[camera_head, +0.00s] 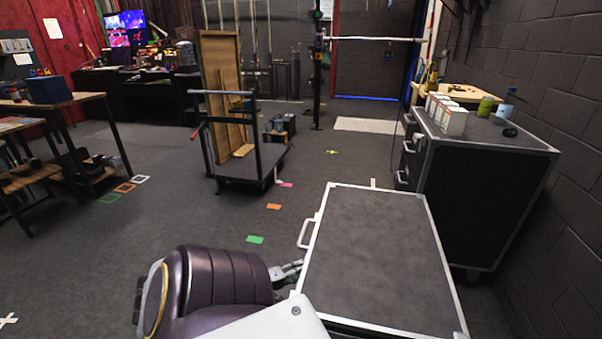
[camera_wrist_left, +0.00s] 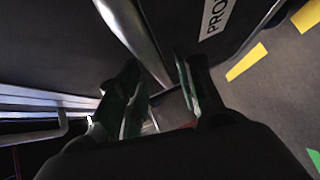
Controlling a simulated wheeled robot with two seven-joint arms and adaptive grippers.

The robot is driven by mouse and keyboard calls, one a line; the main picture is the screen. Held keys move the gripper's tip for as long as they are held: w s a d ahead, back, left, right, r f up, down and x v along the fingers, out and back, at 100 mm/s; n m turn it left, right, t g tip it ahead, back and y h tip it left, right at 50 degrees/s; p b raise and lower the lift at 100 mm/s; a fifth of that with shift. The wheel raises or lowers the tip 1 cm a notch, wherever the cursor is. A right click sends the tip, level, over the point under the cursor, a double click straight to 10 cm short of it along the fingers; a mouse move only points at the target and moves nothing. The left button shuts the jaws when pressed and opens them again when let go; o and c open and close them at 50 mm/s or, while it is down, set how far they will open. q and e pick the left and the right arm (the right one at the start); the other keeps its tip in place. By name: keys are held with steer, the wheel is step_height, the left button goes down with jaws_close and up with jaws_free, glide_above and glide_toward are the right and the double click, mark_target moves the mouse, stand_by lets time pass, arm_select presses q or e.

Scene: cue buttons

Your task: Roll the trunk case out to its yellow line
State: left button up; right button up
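The trunk case (camera_head: 375,255), dark with silver edges, stands front right in the head view. A silver handle (camera_head: 305,232) is on its left side. My left gripper (camera_head: 288,270) is beside that side, below the handle in the picture. In the left wrist view the gripper (camera_wrist_left: 160,92) has its two dark fingers apart, with a silver bar (camera_wrist_left: 138,40) running down toward the gap between them. I cannot tell whether they touch it. Yellow line pieces (camera_wrist_left: 246,62) lie on the floor at the right there. My right gripper is out of view.
Another dark case (camera_head: 490,190) with boxes on top stands by the right wall. A cart (camera_head: 245,175) with a tall wooden board stands ahead left. Orange (camera_head: 273,206) and green (camera_head: 255,239) floor marks lie left of the trunk case.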

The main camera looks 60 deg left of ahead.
arm_select(q)
steer(key=s+r, duration=0.1)
steer(key=s, duration=0.8)
steer(key=shift+s+d+r, duration=0.15)
steer(key=shift+s+d, duration=0.1)
steer(key=shift+d, duration=0.15)
steer(key=shift+r, duration=0.15)
stand_by(0.5)
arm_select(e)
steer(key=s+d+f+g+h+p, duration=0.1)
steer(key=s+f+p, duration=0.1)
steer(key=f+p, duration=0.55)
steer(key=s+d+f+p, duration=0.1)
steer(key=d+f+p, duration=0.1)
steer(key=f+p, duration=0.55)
arm_select(q)
step_height(320, 180, up, 34)
steer(key=p, duration=1.9)
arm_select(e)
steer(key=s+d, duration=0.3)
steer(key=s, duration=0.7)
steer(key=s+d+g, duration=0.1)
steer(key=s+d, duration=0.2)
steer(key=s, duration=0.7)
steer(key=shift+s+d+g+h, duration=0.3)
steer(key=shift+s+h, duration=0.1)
